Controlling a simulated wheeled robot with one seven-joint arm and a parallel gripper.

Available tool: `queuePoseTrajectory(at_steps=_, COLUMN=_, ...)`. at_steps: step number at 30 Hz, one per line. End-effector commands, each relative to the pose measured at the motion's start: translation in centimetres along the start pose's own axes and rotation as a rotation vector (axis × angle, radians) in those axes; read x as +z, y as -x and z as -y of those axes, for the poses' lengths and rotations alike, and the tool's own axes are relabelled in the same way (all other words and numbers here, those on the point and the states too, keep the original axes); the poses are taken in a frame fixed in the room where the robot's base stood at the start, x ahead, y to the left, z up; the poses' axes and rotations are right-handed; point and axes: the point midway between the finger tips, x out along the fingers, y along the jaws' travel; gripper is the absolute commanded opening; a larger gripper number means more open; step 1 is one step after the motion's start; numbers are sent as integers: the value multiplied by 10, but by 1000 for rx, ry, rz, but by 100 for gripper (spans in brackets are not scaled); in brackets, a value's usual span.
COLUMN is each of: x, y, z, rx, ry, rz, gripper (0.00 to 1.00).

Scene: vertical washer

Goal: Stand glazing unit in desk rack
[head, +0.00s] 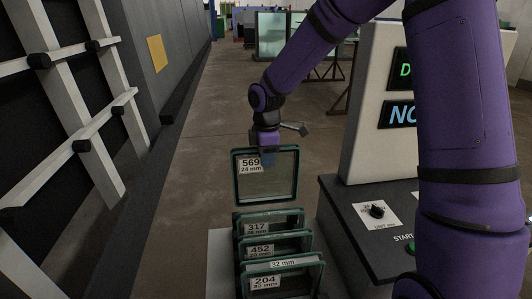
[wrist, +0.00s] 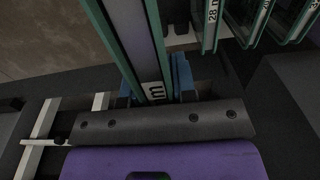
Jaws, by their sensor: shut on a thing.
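My gripper (head: 267,157) is shut on the top edge of a glazing unit (head: 284,182) labelled 569, 24 mm. The unit is square, clear, dark green-edged, and hangs upright. In the wrist view the gripper's blue fingers (wrist: 158,88) are on either side of the unit's edge (wrist: 125,40). Just in front of it in the head view, units labelled 317 (head: 285,220), 452 (head: 290,243) and 204 (head: 297,281) stand in a row on the pale desk rack (head: 221,262). The held unit's lower edge is just above and behind unit 317. Whether it touches the rack is hidden.
A dark control console (head: 385,230) with a knob and a tall pale display panel (head: 374,125) stands close on the right. A slanted pale frame (head: 75,80) lines the grey machine at left. Floor (head: 200,140) is clear behind the rack.

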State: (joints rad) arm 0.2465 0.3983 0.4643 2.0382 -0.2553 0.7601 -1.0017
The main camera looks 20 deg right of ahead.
Motion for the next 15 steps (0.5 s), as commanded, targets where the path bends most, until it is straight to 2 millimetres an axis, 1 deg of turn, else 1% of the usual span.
queuePoseTrajectory(at_steps=15, x=0, y=-39, z=0, rx=0, ry=0, rz=-1, gripper=0)
